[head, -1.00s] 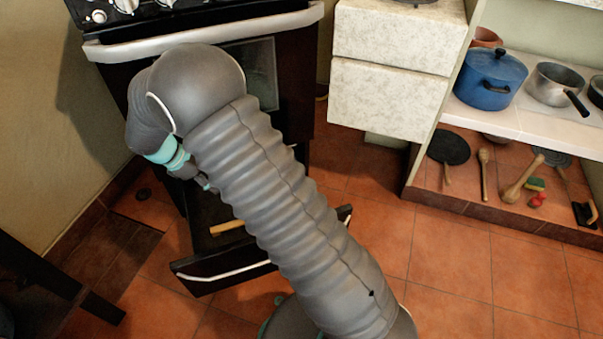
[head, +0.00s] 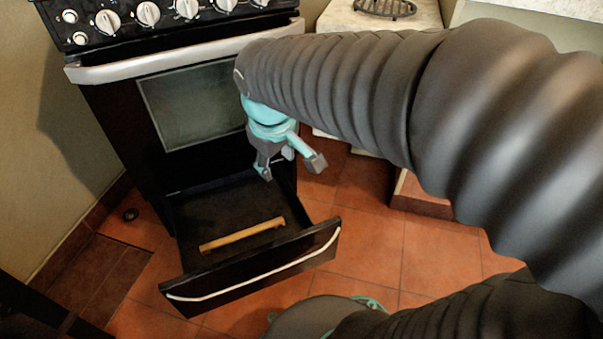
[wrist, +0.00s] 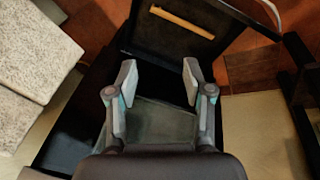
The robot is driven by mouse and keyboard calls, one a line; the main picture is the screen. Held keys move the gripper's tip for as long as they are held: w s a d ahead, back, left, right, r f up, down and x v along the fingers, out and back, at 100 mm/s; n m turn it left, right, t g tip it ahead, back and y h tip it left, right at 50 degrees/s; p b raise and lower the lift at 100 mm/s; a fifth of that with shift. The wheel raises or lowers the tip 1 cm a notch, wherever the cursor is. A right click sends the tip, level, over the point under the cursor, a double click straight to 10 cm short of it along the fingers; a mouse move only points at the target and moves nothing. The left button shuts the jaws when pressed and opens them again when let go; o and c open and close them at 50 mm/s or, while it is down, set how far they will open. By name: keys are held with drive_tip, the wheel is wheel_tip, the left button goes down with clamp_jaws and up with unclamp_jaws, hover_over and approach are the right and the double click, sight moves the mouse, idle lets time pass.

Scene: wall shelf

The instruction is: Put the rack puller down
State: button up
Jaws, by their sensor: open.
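The rack puller, a light wooden stick (head: 241,234), lies flat inside the open bottom drawer (head: 253,275) of the stove. It also shows in the wrist view (wrist: 181,21), near the top. My gripper (head: 291,170) is above and to the right of the stick, beside the drawer's right edge and in front of the oven door. In the wrist view its two fingers (wrist: 158,80) stand wide apart with nothing between them. The stick is apart from the fingers.
The black stove (head: 190,110) has a pale oven handle (head: 185,52) above the drawer. A wall stands at the left. Dark furniture (head: 45,305) is at the lower left. Tiled floor (head: 370,245) lies clear right of the drawer. My arm hides most of the right side.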

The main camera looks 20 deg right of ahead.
drive_tip(key=s+d+m+t, duration=0.1)
drive_tip(key=s+m, duration=0.1)
drive_tip(key=s, duration=0.3)
drive_tip(key=s+d+r+m+t+y, duration=0.1)
drive_tip(key=s+m, duration=0.2)
drive_tip(key=s, duration=0.2)
drive_tip(key=shift+d+t, duration=0.3)
drive_tip(key=shift+s, duration=0.1)
